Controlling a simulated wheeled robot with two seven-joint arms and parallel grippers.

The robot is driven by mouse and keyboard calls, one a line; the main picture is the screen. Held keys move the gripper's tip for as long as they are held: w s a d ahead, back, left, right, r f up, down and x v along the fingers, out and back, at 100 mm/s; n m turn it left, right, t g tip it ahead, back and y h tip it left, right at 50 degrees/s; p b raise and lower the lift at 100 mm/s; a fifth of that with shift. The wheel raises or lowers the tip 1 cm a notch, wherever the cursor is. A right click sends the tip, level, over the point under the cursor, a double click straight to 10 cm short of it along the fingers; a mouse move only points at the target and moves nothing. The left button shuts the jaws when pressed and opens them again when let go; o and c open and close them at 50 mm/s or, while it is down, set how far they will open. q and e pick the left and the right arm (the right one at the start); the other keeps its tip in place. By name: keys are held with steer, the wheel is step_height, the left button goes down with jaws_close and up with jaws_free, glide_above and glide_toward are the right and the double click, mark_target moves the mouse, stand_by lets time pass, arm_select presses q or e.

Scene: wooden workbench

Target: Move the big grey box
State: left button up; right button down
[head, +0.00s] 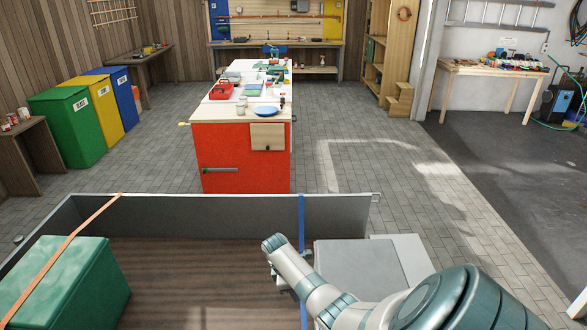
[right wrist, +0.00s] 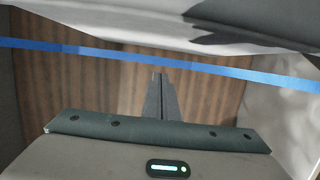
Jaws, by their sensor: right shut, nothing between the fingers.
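The big grey box (head: 355,262) is at the right end of a grey-walled bed with a wooden floor. My right forearm covers its front part in the head view. A blue strap (head: 302,215) runs down over the bed wall just left of the box. My right gripper (head: 276,282) is beside the strap, left of the box, and mostly hidden by my wrist. In the right wrist view its fingers (right wrist: 159,80) are shut and empty, with the blue strap (right wrist: 165,58) crossing beyond them. My left gripper is out of view.
A green box (head: 65,285) under an orange strap (head: 62,248) is at the left of the bed. The grey bed wall (head: 220,215) runs along the far side. Beyond it stand a red workbench (head: 240,160) and open paved floor.

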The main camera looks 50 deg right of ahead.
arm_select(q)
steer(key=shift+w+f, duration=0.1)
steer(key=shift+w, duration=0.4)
arm_select(e)
steer(key=shift+v, duration=1.15)
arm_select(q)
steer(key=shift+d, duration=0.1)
